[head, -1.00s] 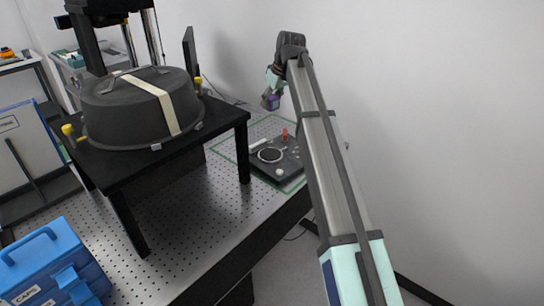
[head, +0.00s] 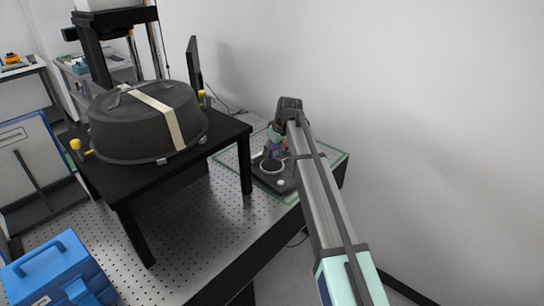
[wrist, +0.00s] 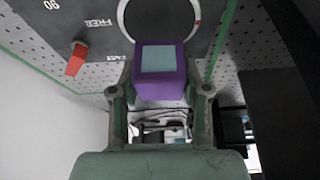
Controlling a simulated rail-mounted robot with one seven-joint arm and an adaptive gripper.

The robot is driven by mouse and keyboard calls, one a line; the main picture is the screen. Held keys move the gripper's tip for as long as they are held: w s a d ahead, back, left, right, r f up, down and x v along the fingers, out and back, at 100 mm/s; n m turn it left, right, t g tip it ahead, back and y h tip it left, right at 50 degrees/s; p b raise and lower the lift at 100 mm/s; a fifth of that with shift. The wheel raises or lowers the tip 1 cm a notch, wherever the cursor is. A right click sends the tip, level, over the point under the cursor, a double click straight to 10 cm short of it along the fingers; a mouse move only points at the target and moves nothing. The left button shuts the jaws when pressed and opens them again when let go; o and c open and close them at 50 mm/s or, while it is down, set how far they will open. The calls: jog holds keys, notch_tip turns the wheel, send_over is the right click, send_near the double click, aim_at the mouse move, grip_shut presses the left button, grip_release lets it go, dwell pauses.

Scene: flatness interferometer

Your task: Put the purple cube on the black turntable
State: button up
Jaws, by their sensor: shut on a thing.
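The purple cube (wrist: 160,92) has a pale teal square on its visible face. My gripper (wrist: 160,90) is shut on it, with one finger on each side. The black turntable (wrist: 165,14), a round disc with a pale ring around it, lies just beyond the cube in the wrist view, and the cube overlaps its near edge there. In the head view the turntable (head: 271,167) sits on a dark base, with my gripper low at its far side. I cannot tell whether the cube touches the disc.
A red switch (wrist: 76,59) stands on the dark base beside the turntable. A green line borders the perforated table around it. A black stand (head: 220,140) with a large dark round cover (head: 115,135) is to the left. A blue case (head: 55,275) is at front left.

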aim_at(272, 157)
jog(key=shift+f+p, duration=0.5)
jog(key=shift+f, duration=1.55)
jog(key=o, duration=1.3)
jog(key=shift+f, duration=0.1)
jog(key=shift+c, duration=0.2)
jog(key=b+v, duration=0.3)
jog(key=v, duration=0.9)
